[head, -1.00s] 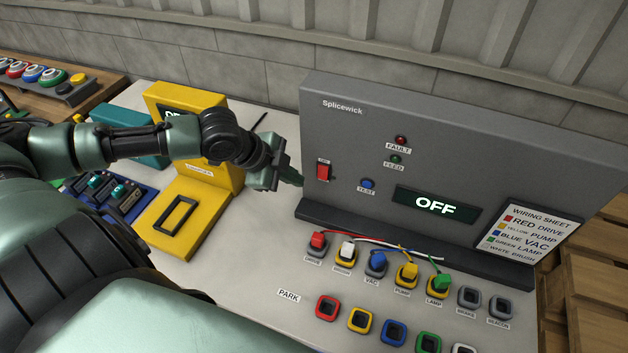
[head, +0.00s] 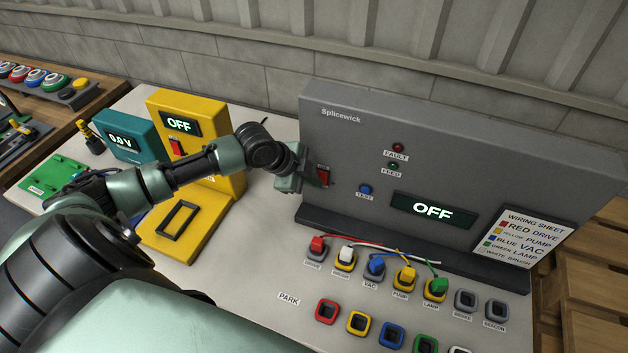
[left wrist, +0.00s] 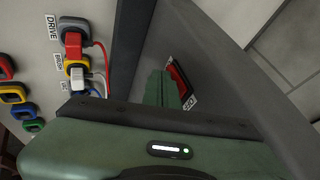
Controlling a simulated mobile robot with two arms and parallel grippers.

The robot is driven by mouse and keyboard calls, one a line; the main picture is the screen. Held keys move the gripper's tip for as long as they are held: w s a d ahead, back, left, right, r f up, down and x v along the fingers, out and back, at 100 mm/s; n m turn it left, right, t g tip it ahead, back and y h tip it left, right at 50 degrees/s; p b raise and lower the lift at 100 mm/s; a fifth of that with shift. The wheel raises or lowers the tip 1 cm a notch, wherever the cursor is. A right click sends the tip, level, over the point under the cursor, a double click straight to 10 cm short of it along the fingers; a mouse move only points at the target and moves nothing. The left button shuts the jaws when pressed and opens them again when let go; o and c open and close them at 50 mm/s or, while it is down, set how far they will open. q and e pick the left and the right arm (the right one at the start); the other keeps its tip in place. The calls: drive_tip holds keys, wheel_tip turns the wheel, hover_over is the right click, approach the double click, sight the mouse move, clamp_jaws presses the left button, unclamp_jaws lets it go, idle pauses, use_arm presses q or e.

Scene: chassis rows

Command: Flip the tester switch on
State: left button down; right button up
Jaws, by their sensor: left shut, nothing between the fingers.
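The grey Splicewick panel (head: 345,130) stands upright with a red rocker switch (head: 325,173) at its left side. Its display (head: 433,207) reads OFF. My left gripper (head: 308,181) is shut and empty, with its fingertips right beside the switch's left edge. In the left wrist view the closed green fingers (left wrist: 160,90) lie next to the red switch (left wrist: 178,80) and cover part of its surround. I cannot tell whether they touch it. The fault lamp (head: 398,147) and feed lamp (head: 393,167) look dark. My right gripper is not in view.
A yellow box (head: 223,130) with its own red switch and an OFF display stands left, behind my forearm. A teal meter (head: 130,146) reads 0.0 V. Coloured plugs with wires sit in the socket row (head: 371,284) below the panel; park sockets (head: 327,312) lie in front.

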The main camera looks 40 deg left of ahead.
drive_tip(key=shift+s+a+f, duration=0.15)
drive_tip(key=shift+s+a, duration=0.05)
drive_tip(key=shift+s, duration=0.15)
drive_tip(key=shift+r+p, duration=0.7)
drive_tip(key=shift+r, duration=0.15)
